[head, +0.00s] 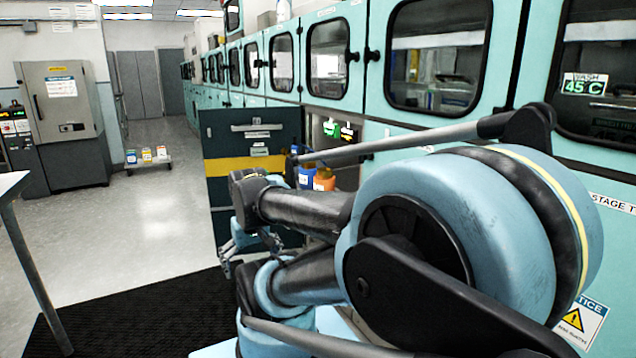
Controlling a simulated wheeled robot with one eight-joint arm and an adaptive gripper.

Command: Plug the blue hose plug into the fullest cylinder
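In the head view, an orange container (324,180) and a blue one (306,176) stand in an open cabinet, partly hidden by its door and my arm. I cannot tell whether these are the cylinders, or how full they are. No blue hose plug can be made out. My gripper (250,252) is low in front of the open door, left of the containers. Its dark fingers are small and partly covered by my arm links, and I see nothing clearly held in them.
The open dark cabinet door (225,190) with a yellow band stands out into the aisle. Teal machines (335,50) line the right side. A table (12,184) is at the left edge. A low cart (148,162) holds containers farther back. The grey floor between is clear.

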